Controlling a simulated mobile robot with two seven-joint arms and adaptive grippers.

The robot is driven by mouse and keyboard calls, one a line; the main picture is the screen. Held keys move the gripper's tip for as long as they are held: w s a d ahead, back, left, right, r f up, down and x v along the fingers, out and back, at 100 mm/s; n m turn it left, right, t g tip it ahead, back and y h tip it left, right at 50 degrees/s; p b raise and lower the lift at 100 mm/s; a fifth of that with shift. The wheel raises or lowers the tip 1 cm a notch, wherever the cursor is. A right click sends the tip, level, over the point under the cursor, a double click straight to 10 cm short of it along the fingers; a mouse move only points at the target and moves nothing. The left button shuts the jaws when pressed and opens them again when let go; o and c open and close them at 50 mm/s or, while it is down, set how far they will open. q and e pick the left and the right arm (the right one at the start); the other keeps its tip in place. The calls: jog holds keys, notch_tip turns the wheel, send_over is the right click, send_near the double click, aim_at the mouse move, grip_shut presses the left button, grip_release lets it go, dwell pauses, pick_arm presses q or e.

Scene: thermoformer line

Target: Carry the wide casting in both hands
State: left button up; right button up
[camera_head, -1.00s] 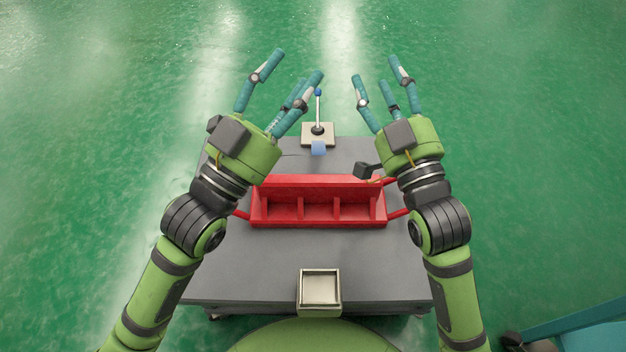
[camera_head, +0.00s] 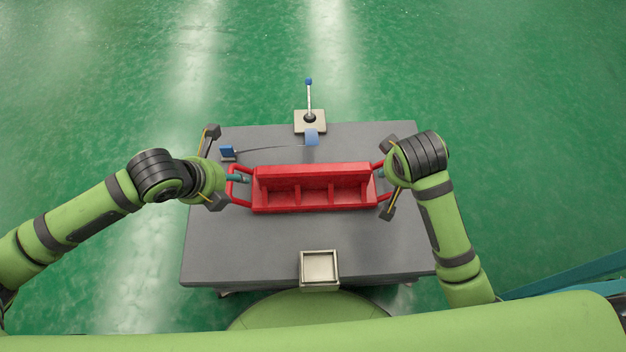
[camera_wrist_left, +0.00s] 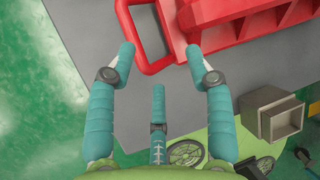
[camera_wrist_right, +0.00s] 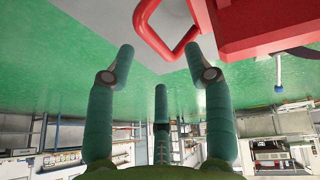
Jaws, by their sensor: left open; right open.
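The wide casting (camera_head: 313,190) is a red open tray with dividers and a loop handle at each end. It lies on the grey cart top. My left gripper (camera_head: 238,178) is at its left handle (camera_head: 240,186), mostly hidden by my wrist. In the left wrist view my left gripper (camera_wrist_left: 162,58) is open, its fingertips just short of the handle (camera_wrist_left: 146,38). My right gripper is hidden under my right wrist at the right handle (camera_head: 381,170). In the right wrist view my right gripper (camera_wrist_right: 160,52) is open, with the handle (camera_wrist_right: 165,30) just beyond its fingertips.
The grey cart top (camera_head: 225,250) has free room before the casting. A small square tray (camera_head: 320,268) sits at its near edge. A lever with a blue knob (camera_head: 309,100) stands at the far edge. A blue block (camera_head: 227,151) is at the far left.

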aim_at(228, 184)
jog(key=shift+w+d+r, duration=0.2)
jog(key=shift+d+r, duration=0.05)
jog(key=shift+d, duration=0.1)
pick_arm(q)
jog(key=a, duration=0.1)
jog(key=a+m, duration=0.1)
jog(key=a, duration=0.1)
jog(key=shift+w+m+y, duration=0.25)
jog(key=shift+m+y, duration=0.05)
jog(key=shift+y, duration=0.1)
jog(key=shift+x, duration=3.6)
pick_arm(e)
jog(key=shift+x, duration=3.55)
jog(key=shift+s, duration=0.1)
pick_arm(q)
grip_shut()
pick_arm(e)
grip_shut()
pick_arm(q)
jog(key=shift+w+d+r, duration=0.1)
jog(key=shift+r, duration=0.2)
pick_arm(e)
jog(key=shift+r, duration=0.25)
